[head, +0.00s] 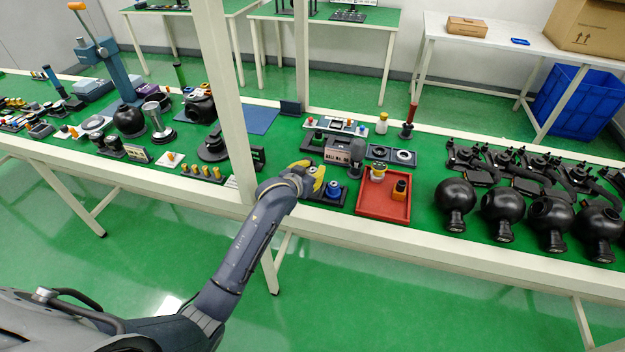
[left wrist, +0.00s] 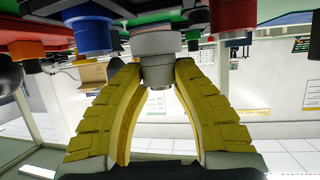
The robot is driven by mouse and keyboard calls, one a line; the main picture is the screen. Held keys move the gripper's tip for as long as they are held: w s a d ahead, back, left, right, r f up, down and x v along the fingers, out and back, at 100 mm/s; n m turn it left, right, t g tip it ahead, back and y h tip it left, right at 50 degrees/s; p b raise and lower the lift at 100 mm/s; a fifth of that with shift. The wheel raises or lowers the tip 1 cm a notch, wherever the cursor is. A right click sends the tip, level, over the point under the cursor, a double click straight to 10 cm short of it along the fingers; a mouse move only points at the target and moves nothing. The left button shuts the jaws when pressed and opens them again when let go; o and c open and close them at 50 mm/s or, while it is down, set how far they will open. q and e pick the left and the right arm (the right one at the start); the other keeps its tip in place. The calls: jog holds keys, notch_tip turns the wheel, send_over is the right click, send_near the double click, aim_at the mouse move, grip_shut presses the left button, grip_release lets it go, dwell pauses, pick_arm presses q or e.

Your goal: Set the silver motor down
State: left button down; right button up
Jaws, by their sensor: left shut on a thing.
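The silver motor (left wrist: 158,45) is a light grey cylinder with a narrower end, seen between my yellow fingers in the left wrist view. My left gripper (left wrist: 160,85) is shut on it. In the head view, my left gripper (head: 316,176) is over the near part of the bench, left of the red tray. The motor is not clear there, hidden by the fingers and wrist. In the wrist view the motor's wide end is close to the dark and green surfaces at the top; I cannot tell whether it touches. My right gripper is not in view.
A blue round part (head: 333,189) sits on a black base just right of the gripper. The red tray (head: 385,209) holds a yellow-white part and an orange-black part. A grey device (head: 338,155) stands behind. Black round housings (head: 455,196) fill the right.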

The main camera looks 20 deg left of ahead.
pick_arm(q)
jog(key=shift+f, duration=1.95)
jog(key=shift+f, duration=0.1)
jog(key=c, duration=1.1)
grip_release()
jog(key=shift+f, duration=0.1)
jog(key=shift+r, duration=0.2)
jog(key=v, duration=1.2)
